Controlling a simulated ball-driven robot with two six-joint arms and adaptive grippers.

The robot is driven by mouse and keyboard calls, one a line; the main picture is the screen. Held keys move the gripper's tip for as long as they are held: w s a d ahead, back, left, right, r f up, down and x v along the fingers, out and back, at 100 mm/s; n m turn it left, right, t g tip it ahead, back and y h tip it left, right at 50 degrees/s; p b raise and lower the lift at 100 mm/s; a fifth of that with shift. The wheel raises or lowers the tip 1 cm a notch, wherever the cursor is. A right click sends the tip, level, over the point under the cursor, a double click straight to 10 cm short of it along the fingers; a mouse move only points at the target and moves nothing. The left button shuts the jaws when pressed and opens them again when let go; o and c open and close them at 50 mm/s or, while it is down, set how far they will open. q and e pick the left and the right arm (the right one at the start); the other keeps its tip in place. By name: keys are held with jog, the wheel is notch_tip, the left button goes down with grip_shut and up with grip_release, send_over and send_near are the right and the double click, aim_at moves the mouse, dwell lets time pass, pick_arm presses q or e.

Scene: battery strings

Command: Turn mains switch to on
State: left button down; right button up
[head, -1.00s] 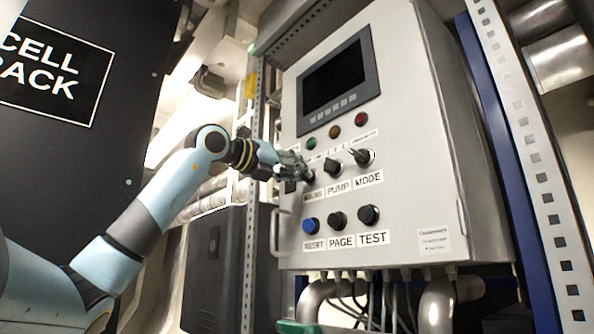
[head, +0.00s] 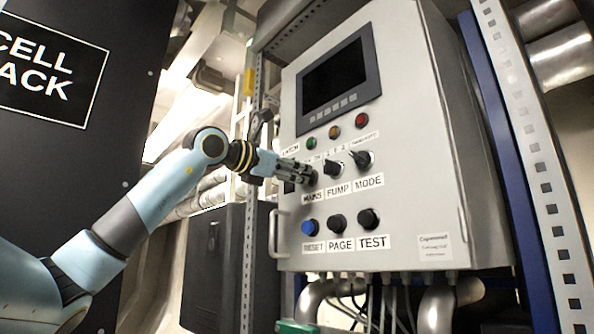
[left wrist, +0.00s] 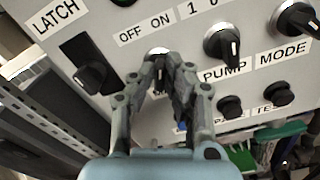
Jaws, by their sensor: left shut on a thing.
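The mains switch (head: 313,179) is a dark rotary knob on the grey control cabinet (head: 410,120), above its MAINS label (head: 312,197). My left gripper (head: 309,176) reaches it from the left and is shut on it. In the left wrist view the left gripper (left wrist: 160,75) has its two fingers around the knob, under the OFF and ON marks (left wrist: 146,28). The fingers hide most of the knob, so I cannot tell which mark it points to. My right gripper is not in view.
The PUMP knob (left wrist: 222,45) and MODE knob (left wrist: 297,20) sit to the right, and the latch (left wrist: 90,75) to the left. Buttons, including a blue one (head: 308,227), are below. A cabinet handle (head: 276,234) stands out at the lower left.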

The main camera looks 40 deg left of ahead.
pick_arm(q)
jog(key=shift+m+p, duration=0.3)
jog(key=shift+m, duration=1.6)
jog(key=c, duration=1.4)
grip_release()
jog(key=shift+d, duration=0.1)
notch_tip(320, 180, up, 10)
jog(key=shift+f, duration=0.1)
